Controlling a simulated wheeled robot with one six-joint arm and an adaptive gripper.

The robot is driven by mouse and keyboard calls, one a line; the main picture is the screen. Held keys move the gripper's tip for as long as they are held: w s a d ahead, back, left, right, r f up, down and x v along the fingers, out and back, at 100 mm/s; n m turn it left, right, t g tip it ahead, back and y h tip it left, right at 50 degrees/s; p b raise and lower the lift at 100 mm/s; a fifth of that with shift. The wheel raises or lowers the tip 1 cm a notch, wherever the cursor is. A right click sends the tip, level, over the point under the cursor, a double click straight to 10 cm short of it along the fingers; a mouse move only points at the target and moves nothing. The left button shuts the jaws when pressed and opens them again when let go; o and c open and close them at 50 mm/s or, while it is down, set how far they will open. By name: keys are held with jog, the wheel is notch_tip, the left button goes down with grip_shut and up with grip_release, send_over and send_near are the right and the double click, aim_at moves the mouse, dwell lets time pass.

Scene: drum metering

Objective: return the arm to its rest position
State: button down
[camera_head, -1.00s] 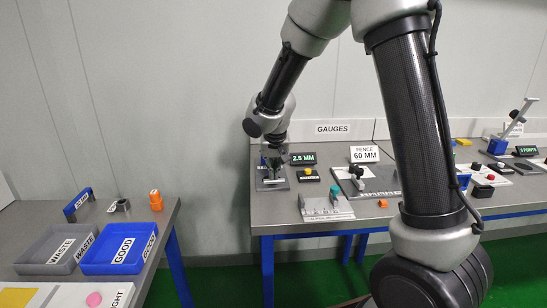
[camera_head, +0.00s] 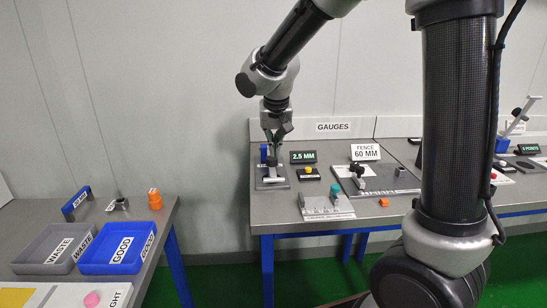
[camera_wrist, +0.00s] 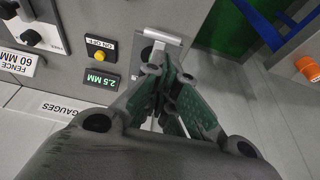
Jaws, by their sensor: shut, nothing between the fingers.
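My arm reaches from the upper right of the head view to the gauge bench. My gripper (camera_head: 273,137) hangs pointing down above the gauge with the grey base plate (camera_head: 272,182), at the bench's left end. In the wrist view my gripper (camera_wrist: 172,122) has its fingers together, with green pads and nothing held. A pale metal part of the gauge (camera_wrist: 166,37) shows beyond the fingertips. Part of the gauge is hidden behind my gripper.
Beside the gauge stand a 2.5 MM display (camera_head: 303,157), a yellow button box (camera_head: 308,174) and a FENCE 60 MM sign (camera_head: 365,152). A second table at left holds a grey bin (camera_head: 38,262) and a blue bin (camera_head: 96,264). Floor shows between the tables.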

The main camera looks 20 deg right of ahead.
jog(key=shift+s+v, duration=0.15)
jog(key=shift+v, duration=0.6)
jog(key=shift+s+v, duration=0.2)
jog(key=shift+v, duration=0.55)
jog(key=shift+f, duration=0.1)
jog(key=s+d+r, duration=0.1)
jog(key=s+d, duration=0.4)
jog(key=s, duration=0.3)
jog(key=s+d+r+n, duration=0.1)
jog(key=s+d, duration=0.4)
jog(key=s, duration=0.4)
jog(key=s+d+r+n, duration=0.1)
jog(key=s+d, duration=0.4)
jog(key=s, duration=0.4)
jog(key=shift+s+d+r+y, duration=0.2)
jog(key=shift+r+y, duration=0.15)
jog(key=shift+y, duration=0.05)
